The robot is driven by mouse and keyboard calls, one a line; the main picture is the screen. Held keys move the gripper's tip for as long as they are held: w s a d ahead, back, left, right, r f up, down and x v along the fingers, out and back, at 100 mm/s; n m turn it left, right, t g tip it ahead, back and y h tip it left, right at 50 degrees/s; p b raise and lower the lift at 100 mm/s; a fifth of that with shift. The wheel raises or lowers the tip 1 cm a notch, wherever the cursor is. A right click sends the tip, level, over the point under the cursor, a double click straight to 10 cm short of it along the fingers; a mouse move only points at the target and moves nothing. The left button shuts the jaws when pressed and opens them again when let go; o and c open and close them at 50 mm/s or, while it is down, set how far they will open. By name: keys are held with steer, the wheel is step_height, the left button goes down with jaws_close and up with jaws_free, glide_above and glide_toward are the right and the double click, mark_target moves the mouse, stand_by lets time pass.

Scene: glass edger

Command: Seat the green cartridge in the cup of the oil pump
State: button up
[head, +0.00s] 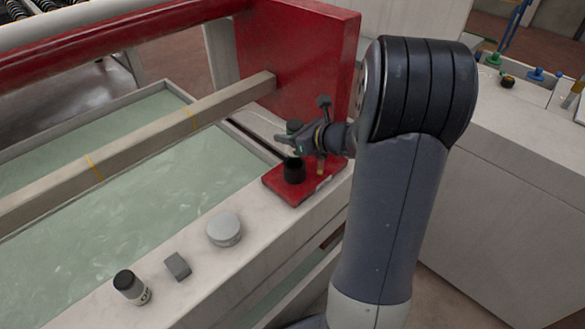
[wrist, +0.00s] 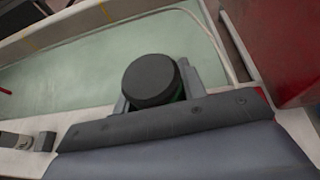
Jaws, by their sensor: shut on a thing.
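The cartridge (wrist: 152,80) shows in the wrist view as a wide black round cap with a sliver of green body under it. My gripper (wrist: 155,94) is shut on it, with a grey finger on either side. In the head view the cartridge's dark top (head: 294,126) shows just above my gripper (head: 292,142), and most of its body is hidden by the fingers. The black cup (head: 293,171) stands on the red plate of the oil pump (head: 323,184), just below my gripper. I cannot tell whether the cartridge touches the cup.
A short brass-coloured post (head: 320,166) stands beside the cup. A round pale tin (head: 224,230), a small grey block (head: 177,267) and a black-capped jar (head: 131,287) stand along the ledge. A trough of greenish water (head: 150,220) lies left; a red upright panel (head: 310,60) rises behind.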

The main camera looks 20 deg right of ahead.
mark_target(290, 156)
step_height(290, 156, down, 8)
steer(key=shift+r+b, duration=0.1)
steer(key=shift+b, duration=0.8)
steer(key=shift+f, duration=0.2)
steer(key=o, duration=1.1)
steer(key=shift+c, duration=0.2)
steer(key=shift+r, duration=0.2)
steer(key=p+v, duration=0.2)
steer(key=v, duration=1)
steer(key=shift+f, duration=0.15)
